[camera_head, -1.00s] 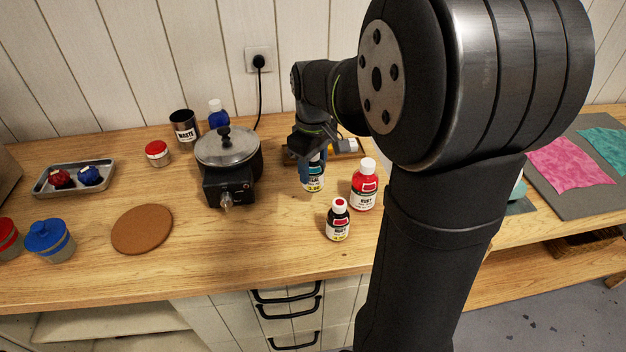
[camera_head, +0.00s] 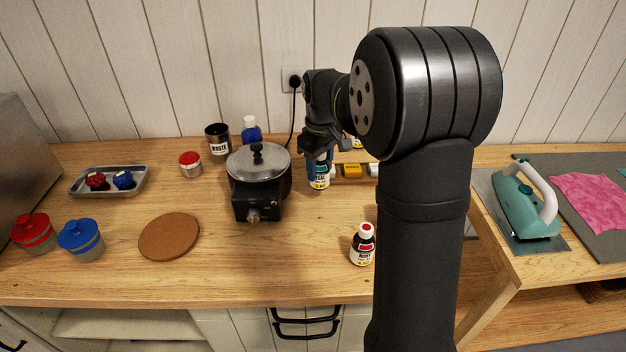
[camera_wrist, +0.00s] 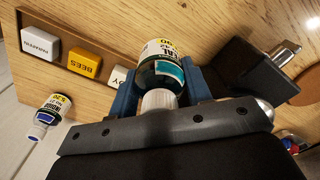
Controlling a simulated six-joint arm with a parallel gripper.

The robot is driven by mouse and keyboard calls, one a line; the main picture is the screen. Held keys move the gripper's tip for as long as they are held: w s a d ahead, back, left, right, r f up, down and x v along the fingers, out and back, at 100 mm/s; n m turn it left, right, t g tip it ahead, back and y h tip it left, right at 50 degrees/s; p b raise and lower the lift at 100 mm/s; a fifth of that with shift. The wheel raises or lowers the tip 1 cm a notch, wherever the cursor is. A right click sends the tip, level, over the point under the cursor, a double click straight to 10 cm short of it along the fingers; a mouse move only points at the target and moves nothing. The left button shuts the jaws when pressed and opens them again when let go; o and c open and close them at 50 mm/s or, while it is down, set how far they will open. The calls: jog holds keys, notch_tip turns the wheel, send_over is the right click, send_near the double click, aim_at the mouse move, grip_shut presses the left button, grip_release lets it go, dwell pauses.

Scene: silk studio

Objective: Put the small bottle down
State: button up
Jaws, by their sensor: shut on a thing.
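A small bottle with teal contents and a white and yellow label (camera_head: 321,181) is in my gripper (camera_head: 318,160), beside the lidded pot and in front of the wooden block holder. In the wrist view the bottle (camera_wrist: 161,68) sits between the two blue fingers of my gripper (camera_wrist: 158,92), its white cap toward the wrist. The fingers are shut on it. The bottle looks about upright and its base is close to the wooden counter (camera_head: 215,270); I cannot tell whether it touches.
The lidded pot (camera_head: 258,165) stands just left. A wooden holder with yellow and white blocks (camera_wrist: 85,64) is close by. An indigo bottle (camera_wrist: 48,113) stands near the wall. A ruby bottle (camera_head: 362,246) stands in front, near my arm. The counter left of it is clear.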

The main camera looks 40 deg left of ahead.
jog(key=shift+s+a+f, duration=0.2)
jog(key=shift+a+f, duration=0.1)
jog(key=shift+a, duration=0.15)
jog(key=shift+s+a+f, duration=0.15)
jog(key=shift+a+f, duration=0.1)
jog(key=shift+a, duration=0.15)
jog(key=shift+f, duration=2)
jog(key=shift+f, duration=0.2)
jog(key=o, duration=1)
jog(key=shift+o, duration=0.2)
jog(key=shift+r, duration=0.1)
notch_tip(320, 180, up, 12)
jog(key=shift+r, duration=0.1)
